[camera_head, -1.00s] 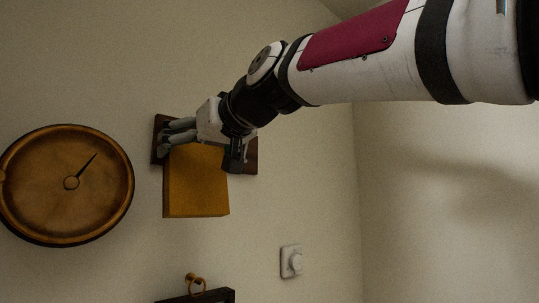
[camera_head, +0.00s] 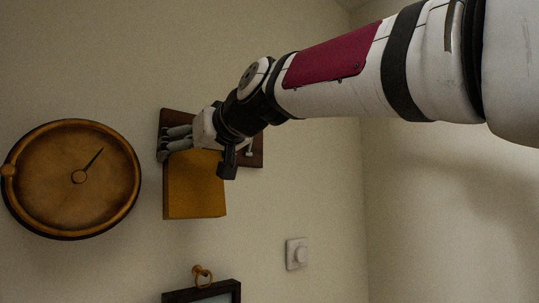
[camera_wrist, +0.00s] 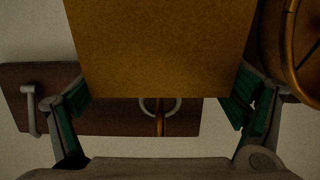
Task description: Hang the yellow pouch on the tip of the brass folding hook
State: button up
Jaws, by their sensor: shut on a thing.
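The yellow pouch (camera_head: 194,190) hangs below my gripper (camera_head: 178,146) in front of a dark wooden board on the wall. My gripper is shut on the pouch; in the wrist view its green pads press both sides of the pouch (camera_wrist: 160,45). The wrist view also shows a short upright brass piece (camera_wrist: 160,124), likely the brass folding hook, with a pale ring-shaped arc around or in front of it, just past the pouch's edge. I cannot tell whether pouch and hook touch. In the head view my gripper and the pouch hide the brass hook.
The dark board (camera_head: 256,158) carries a grey hook (camera_wrist: 31,108) near one end. A round brass-coloured clock (camera_head: 60,195) hangs left of the pouch. A white switch (camera_head: 297,254) and a dark frame (camera_head: 232,290) on a brass ring are lower down. Bare wall lies between.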

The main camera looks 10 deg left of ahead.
dwell(0.4)
jog(key=o, duration=1.5)
jog(key=v, duration=1.2)
jog(key=shift+s, duration=0.1)
jog(key=shift+f, duration=0.1)
jog(key=d+f+m+h, duration=0.3)
jog(key=d+f+h, duration=0.1)
jog(key=d+f, duration=0.65)
jog(key=s+d+f+m+g+h, duration=0.1)
jog(key=s+d+f, duration=0.4)
jog(key=f, duration=0.5)
jog(key=s+d+f+m+g+h, duration=0.2)
jog(key=s+d+f, duration=0.4)
jog(key=d+f, duration=0.4)
jog(key=s+d+f+m+g+h, duration=0.1)
jog(key=s+d+f+m+h, duration=0.3)
jog(key=d+f, duration=0.4)
jog(key=shift+s+f+g+h, duration=0.15)
jog(key=shift+s+f+h, duration=0.15)
jog(key=shift+f, duration=0.45)
jog(key=shift+s+f+g+h, duration=0.2)
jog(key=shift+s+f, duration=0.2)
jog(key=shift+f, duration=0.35)
